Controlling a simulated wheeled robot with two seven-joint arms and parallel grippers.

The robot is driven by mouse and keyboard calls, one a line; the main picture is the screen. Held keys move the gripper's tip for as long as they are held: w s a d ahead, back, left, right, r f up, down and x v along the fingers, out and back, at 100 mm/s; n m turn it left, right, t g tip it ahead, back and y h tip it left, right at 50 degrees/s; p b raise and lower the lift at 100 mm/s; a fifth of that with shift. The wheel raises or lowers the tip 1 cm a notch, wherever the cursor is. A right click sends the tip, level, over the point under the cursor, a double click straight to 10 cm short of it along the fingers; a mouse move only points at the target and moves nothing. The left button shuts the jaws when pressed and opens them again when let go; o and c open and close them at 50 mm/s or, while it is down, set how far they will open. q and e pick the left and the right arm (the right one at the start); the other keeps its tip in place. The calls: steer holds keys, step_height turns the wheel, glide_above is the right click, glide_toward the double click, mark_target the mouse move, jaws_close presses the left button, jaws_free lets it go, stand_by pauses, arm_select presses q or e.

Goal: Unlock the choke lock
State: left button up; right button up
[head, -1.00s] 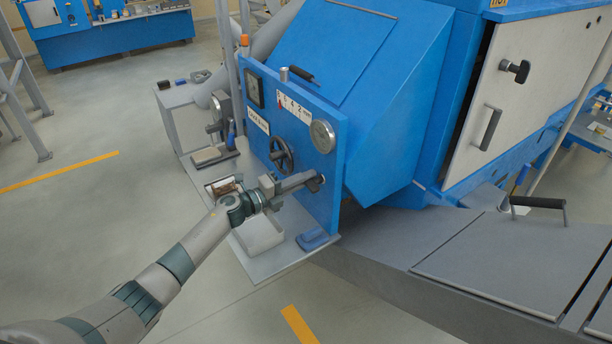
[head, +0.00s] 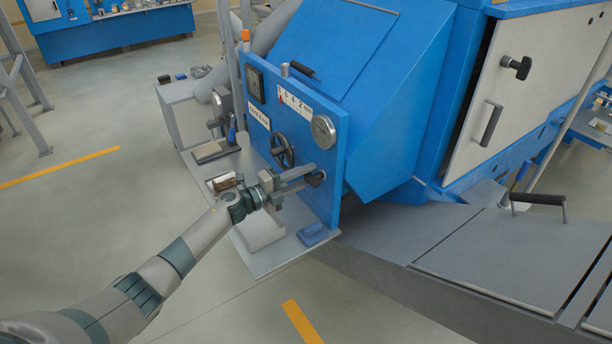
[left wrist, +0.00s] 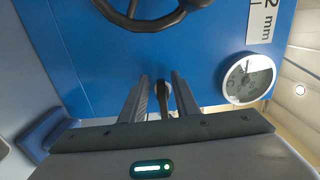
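The blue control panel (head: 333,165) carries a black handwheel (head: 282,151), which also shows in the left wrist view (left wrist: 150,22). To the lower right of the wheel is a small dark lever-like knob (head: 317,179), which I take for the choke lock. In the left wrist view this dark lever (left wrist: 163,100) stands between the fingers. My left gripper (head: 305,178) is at the panel with its two fingers apart, one on each side of the lever. A gap seems to remain beside it. The fingertips partly hide the lock. My right gripper is not in view.
A round gauge (head: 323,131) sits above the lock. Below the panel, a grey shelf (head: 268,262) holds a pale tray (head: 259,229) and a blue object (head: 313,234). A large grey cover (head: 490,260) lies to the right.

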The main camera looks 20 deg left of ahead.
arm_select(q)
steer(key=shift+s, duration=0.1)
steer(key=shift+s+a, duration=0.15)
steer(key=b+v, duration=0.4)
steer(key=v, duration=1.2)
steer(key=shift+s+a+b, duration=0.3)
steer(key=shift+b, duration=0.1)
